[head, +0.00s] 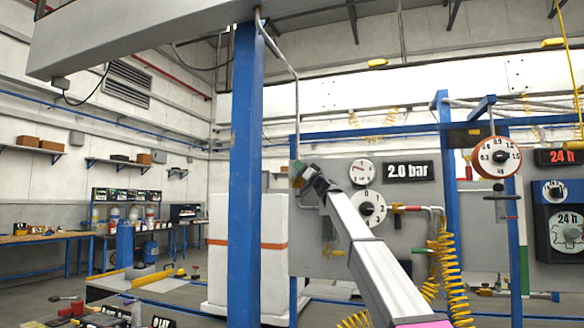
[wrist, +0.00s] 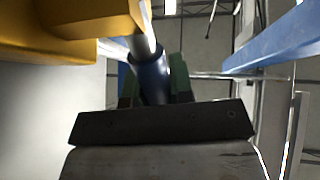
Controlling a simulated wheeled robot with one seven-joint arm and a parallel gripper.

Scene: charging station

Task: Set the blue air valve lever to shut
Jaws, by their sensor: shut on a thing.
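My gripper (head: 301,174) is up against the upper left part of the grey panel in the head view, beside the vertical pipe. In the wrist view its two green-padded fingers (wrist: 154,92) are shut on a dark blue cylindrical grip (wrist: 150,76), which looks like the blue air valve lever. A short pale metal rod joins the grip to a large yellow body (wrist: 75,30) at the upper left. In the head view the lever is hidden or too small to tell from the gripper.
The grey panel carries a dial gauge (head: 362,171), a 2.0 bar display (head: 408,171) and a white knob dial (head: 368,208). A red lever (head: 406,208) and a green lever (head: 424,250) sit near yellow coiled hoses (head: 456,275). A blue post (head: 245,180) stands left of my arm.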

